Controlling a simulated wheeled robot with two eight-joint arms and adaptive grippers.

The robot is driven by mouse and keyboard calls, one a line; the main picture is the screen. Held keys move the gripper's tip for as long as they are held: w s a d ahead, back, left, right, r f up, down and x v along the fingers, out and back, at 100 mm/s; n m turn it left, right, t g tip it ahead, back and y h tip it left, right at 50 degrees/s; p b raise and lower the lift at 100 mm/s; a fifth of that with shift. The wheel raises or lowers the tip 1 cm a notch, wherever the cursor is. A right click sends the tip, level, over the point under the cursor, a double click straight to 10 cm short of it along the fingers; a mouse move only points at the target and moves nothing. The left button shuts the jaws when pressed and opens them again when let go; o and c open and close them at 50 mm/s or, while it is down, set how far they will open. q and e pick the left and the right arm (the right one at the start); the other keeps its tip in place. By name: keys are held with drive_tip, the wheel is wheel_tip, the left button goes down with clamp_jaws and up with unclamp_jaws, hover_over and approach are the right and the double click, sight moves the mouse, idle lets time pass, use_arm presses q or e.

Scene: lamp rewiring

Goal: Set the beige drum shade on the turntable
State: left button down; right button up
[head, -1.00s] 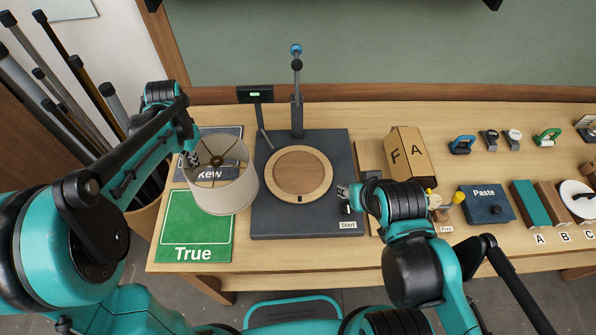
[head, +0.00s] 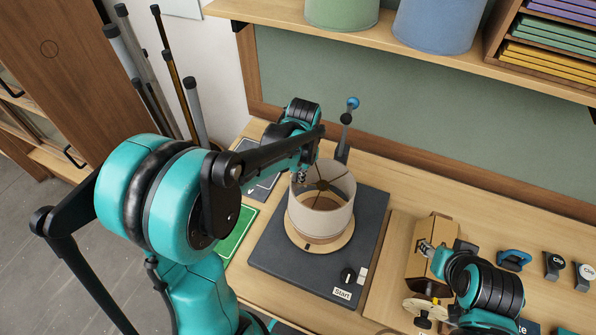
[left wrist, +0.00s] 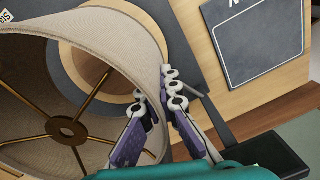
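The beige drum shade (head: 322,210) is over the wooden disc of the turntable (head: 318,245), open end up, with its spider frame showing inside. I cannot tell whether its lower rim touches the disc. My left gripper (head: 300,174) is at the shade's far-left upper rim. In the left wrist view the shade (left wrist: 105,28) fills the left side, and my left gripper (left wrist: 158,95) is shut on its wall, one finger inside and one outside. My right gripper (head: 428,248) is small in view beside the cardboard box; its opening is unclear.
The green mat (head: 238,232) lies to the left, bare. A cardboard box (head: 430,262) stands to the right. A shelf (head: 345,42) hangs above.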

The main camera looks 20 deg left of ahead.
drive_tip(key=shift+w+d+f, duration=0.1)
drive_tip(key=shift+d, duration=0.15)
drive_tip(key=shift+a+f+b, duration=0.25)
drive_tip(key=shift+f+b, duration=0.05)
drive_tip(key=shift+b, duration=0.25)
use_arm(q)
drive_tip(key=shift+d+f+b, duration=0.15)
drive_tip(key=shift+f+b, duration=1.8)
drive_tip(key=shift+f, duration=1.25)
use_arm(e)
drive_tip(key=shift+d+f, duration=0.1)
drive_tip(key=shift+f, duration=1.9)
use_arm(q)
drive_tip(key=shift+f+b, duration=0.3)
drive_tip(key=shift+b, duration=0.05)
use_arm(e)
drive_tip(key=shift+f, duration=0.3)
use_arm(q)
drive_tip(key=c, duration=1.2)
unclamp_jaws()
drive_tip(key=shift+o, duration=0.2)
drive_tip(key=shift+r, duration=0.15)
use_arm(e)
drive_tip(key=shift+r, duration=0.1)
use_arm(q)
drive_tip(key=shift+r+p, duration=3.05)
drive_tip(key=shift+r, duration=0.85)
use_arm(e)
drive_tip(key=shift+r, duration=2.9)
